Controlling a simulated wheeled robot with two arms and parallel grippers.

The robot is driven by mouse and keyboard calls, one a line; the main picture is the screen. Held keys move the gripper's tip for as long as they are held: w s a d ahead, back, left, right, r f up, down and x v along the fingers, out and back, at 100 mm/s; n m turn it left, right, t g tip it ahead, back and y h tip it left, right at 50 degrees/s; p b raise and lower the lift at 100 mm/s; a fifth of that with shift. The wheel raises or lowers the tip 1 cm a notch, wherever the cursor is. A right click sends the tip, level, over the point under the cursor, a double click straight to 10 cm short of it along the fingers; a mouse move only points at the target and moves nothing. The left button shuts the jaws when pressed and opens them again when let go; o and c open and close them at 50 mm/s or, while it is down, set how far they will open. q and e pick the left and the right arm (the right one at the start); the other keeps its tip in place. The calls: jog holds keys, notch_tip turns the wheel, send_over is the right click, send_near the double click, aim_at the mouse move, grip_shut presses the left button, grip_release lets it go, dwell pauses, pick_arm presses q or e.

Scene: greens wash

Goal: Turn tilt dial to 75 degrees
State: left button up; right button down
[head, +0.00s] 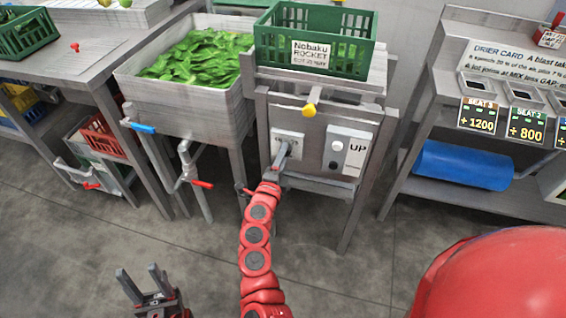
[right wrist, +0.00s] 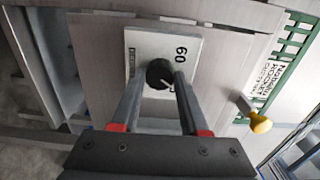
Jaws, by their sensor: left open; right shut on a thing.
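The tilt dial (right wrist: 159,73) is a dark round knob on a white plate (right wrist: 150,43) in the right wrist view. A short pale line on the knob points toward the picture's lower right. The plate carries sideways digits that look like 60. In the head view the plate (head: 291,136) is on the grey cabinet front, and the knob is hidden by my right gripper. My right gripper (head: 283,150), also in the right wrist view (right wrist: 160,82), is shut on the knob, one finger on each side. My left gripper (head: 142,280) is open and empty above the floor.
A second panel marked UP (head: 357,147) with a white knob is right of the dial plate. A yellow knob (head: 309,110) sits above, under the green crate (head: 315,62). A sink of leaves (head: 196,58) stands left, with a red-handled valve (head: 200,183) below.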

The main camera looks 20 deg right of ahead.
jog(key=shift+f+m+b, duration=0.15)
jog(key=shift+m+b, duration=0.9)
jog(key=shift+m, duration=0.15)
jog(key=shift+c, duration=2.1)
grip_release()
jog(key=p+v, duration=0.1)
jog(key=v, duration=1.6)
jog(key=shift+s+a+p, duration=0.2)
jog(key=shift+p, duration=0.1)
